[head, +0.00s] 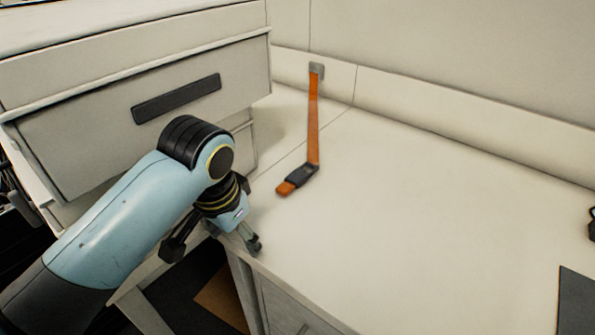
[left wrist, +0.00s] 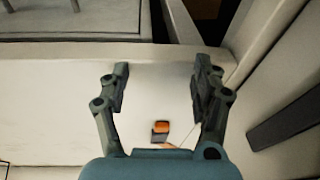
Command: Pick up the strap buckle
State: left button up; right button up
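The strap buckle (head: 300,174) is a dark piece near the lower end of an orange strap (head: 313,120), with a short orange tip beyond it. The strap runs up to a grey bracket (head: 316,70) on the back panel. In the left wrist view the buckle (left wrist: 159,139) and its orange tip show between and below the fingertips. My left gripper (head: 215,245) is at the near left edge of the counter, left of and nearer than the buckle, apart from it. Its fingers (left wrist: 158,78) are spread wide with nothing between them. My right gripper is not seen.
A pale drawer unit with a dark handle (head: 177,98) stands at the left, beside my left arm. The white counter (head: 430,215) is mostly clear. A dark flat panel (head: 576,300) lies at the right edge.

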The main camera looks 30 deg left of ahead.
pick_arm(q)
jog(key=shift+g, duration=0.4)
jog(key=w, duration=0.3)
jog(key=w+r, duration=0.1)
jog(key=w, duration=0.2)
jog(key=w+r, duration=0.1)
jog(key=w, duration=0.2)
jog(key=shift+w+a+r, duration=0.1)
notch_tip(320, 180, up, 8)
jog(key=g, duration=0.1)
send_over(297, 175)
jog(key=shift+m+h, duration=0.3)
jog(key=shift+h, duration=0.1)
notch_tip(297, 175, down, 5)
jog(key=shift+w+a+p, duration=0.1)
jog(key=shift+a+p, duration=0.05)
jog(key=shift+p, duration=0.25)
jog(key=f, duration=0.5)
jog(key=shift+d+f, duration=0.15)
jog(key=shift+d, duration=0.05)
grip_shut()
